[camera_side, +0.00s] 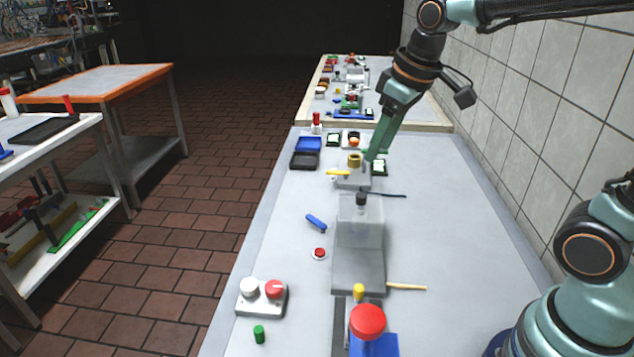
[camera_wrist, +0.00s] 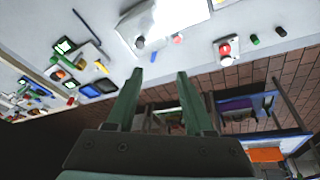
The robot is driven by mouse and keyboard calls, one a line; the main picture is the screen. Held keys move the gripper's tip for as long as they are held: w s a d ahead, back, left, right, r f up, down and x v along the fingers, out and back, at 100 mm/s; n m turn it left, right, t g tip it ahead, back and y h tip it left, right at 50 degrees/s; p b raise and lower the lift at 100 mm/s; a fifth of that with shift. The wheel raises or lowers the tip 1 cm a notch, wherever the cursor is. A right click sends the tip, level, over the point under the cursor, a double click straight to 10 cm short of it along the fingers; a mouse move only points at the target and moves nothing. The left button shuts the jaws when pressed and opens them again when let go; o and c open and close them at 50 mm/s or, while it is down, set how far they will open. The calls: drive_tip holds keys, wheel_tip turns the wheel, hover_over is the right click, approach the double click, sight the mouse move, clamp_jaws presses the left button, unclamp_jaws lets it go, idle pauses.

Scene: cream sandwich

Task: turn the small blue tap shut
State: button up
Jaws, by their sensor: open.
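A small blue bar-shaped piece (camera_side: 316,222), which may be the tap's handle, lies slanted on the table left of a clear-topped grey block. It also shows in the wrist view (camera_wrist: 154,56), just beyond and between my fingertips. I cannot make out a tap body or whether it is open or shut. My gripper (camera_side: 374,155) points down above the far part of the table, beside a brass cylinder (camera_side: 354,160) with a yellow lever (camera_side: 338,172). In the wrist view my gripper (camera_wrist: 158,74) has its two teal fingers spread apart, with nothing between them.
The grey block (camera_side: 358,270) stands mid-table with a wooden stick (camera_side: 406,287) at its right. A red button (camera_side: 319,253), a box with white and red knobs (camera_side: 262,297), a green cylinder (camera_side: 259,334) and a large red button (camera_side: 368,321) stand nearer. The table's right side is clear.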

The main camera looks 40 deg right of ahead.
drive_tip(key=w+f+m+g, duration=0.15)
drive_tip(key=w+f, duration=0.25)
drive_tip(key=w, duration=0.6)
drive_tip(key=g, duration=0.2)
approach(318, 222)
drive_tip(key=shift+m, duration=0.25)
wheel_tip(318, 222, down, 8)
drive_tip(key=shift+w+r, duration=0.15)
drive_tip(key=shift+r, duration=0.05)
clamp_jaws()
